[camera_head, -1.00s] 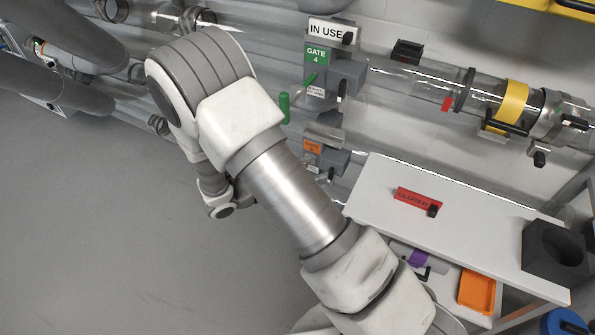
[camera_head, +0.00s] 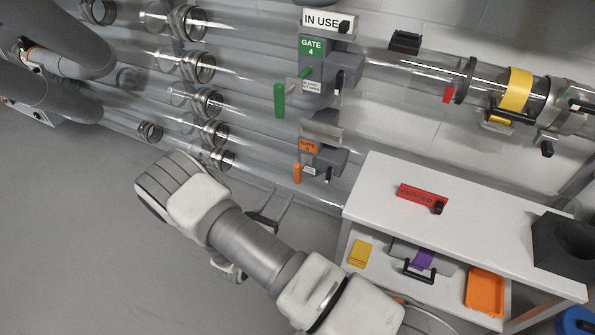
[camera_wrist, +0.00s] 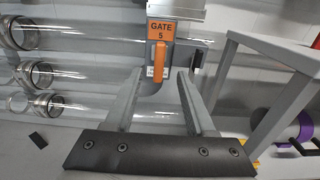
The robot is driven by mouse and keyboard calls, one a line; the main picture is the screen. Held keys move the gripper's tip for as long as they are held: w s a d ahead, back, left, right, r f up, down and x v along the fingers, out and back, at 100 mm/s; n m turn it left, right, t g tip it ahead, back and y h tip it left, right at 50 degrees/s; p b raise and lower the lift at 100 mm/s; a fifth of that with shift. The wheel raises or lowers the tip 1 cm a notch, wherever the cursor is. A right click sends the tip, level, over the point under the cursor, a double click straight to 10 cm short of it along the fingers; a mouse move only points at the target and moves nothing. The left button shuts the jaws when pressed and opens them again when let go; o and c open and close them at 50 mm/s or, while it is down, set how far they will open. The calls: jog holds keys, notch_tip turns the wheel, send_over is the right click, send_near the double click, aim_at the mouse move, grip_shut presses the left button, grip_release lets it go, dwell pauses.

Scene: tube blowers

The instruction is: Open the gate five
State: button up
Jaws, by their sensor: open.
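Gate five is a grey valve block with an orange label (camera_head: 308,147) and an orange handle (camera_head: 297,173) that hangs down below it in the head view. In the wrist view the "GATE 5" label (camera_wrist: 161,30) and its orange handle (camera_wrist: 159,54) are upright at the top centre. My gripper (camera_wrist: 160,85) is open and empty, its two fingers reaching up toward the handle from below, apart from it. In the head view my gripper (camera_head: 277,207) is below the gate, partly hidden by my arm.
Gate four (camera_head: 312,62), with a green handle (camera_head: 279,100) and an "IN USE" sign (camera_head: 327,22), is above gate five. A white shelf unit (camera_head: 480,220) stands to the right, with a red "CLOSED" sign (camera_head: 421,198) on top. Clear tubes run along the wall.

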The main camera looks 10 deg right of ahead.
aim_at(296, 171)
jog(key=b+x, duration=0.2)
jog(key=x, duration=1)
grip_shut()
dwell(1.1)
